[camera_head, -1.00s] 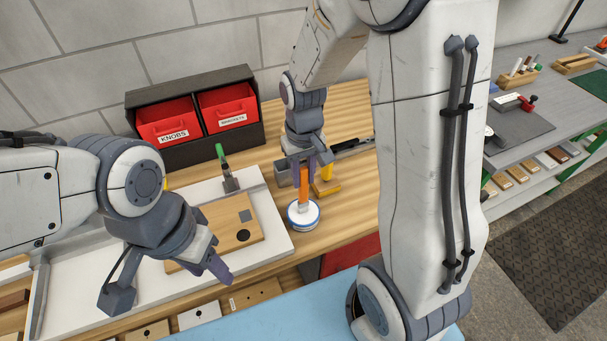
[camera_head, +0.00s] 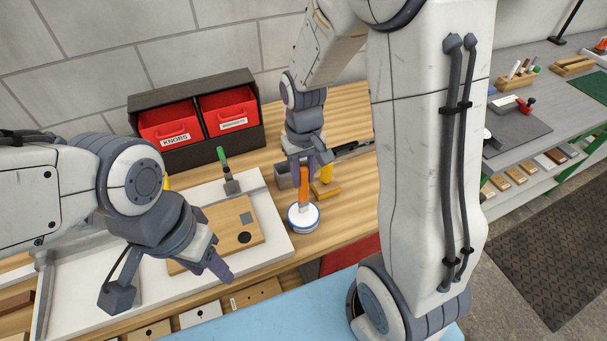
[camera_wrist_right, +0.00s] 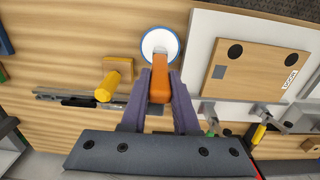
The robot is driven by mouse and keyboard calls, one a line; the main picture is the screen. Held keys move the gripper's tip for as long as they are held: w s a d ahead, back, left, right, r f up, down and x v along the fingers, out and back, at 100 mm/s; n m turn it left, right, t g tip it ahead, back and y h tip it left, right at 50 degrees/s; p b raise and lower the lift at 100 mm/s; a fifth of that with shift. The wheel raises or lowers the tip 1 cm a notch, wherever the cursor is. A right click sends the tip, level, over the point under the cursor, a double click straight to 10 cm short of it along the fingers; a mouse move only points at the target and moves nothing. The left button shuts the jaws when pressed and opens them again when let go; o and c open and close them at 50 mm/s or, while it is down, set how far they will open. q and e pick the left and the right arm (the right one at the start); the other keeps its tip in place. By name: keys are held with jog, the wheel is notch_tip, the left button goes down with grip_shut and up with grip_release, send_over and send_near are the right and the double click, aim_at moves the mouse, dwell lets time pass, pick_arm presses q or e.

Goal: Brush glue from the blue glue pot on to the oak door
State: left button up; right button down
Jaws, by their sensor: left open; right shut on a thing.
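The blue glue pot (camera_head: 303,222) has a white top with a blue rim and stands on the wooden bench right of the white tray. My right gripper (camera_head: 303,165) is shut on an orange-handled brush (camera_head: 303,188), held upright over the pot. In the right wrist view the brush (camera_wrist_right: 160,82) sits between the purple fingers (camera_wrist_right: 160,90) and its far end overlaps the pot (camera_wrist_right: 160,38). Its bristles are hidden. The oak door (camera_head: 222,222), with a dark hole and grey square, lies on the tray. My left gripper (camera_head: 218,270) is open and empty above the tray's front edge.
A black rack with red bins (camera_head: 170,122) stands behind. A green-handled clamp (camera_head: 227,170) is at the tray's (camera_head: 276,243) back edge. A yellow-handled tool on a block (camera_head: 327,185) stands beside the right gripper. Sample boards (camera_head: 200,313) line the bench front.

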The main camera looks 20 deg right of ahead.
jog(key=shift+r+p, duration=2.25)
jog(key=shift+r, duration=0.5)
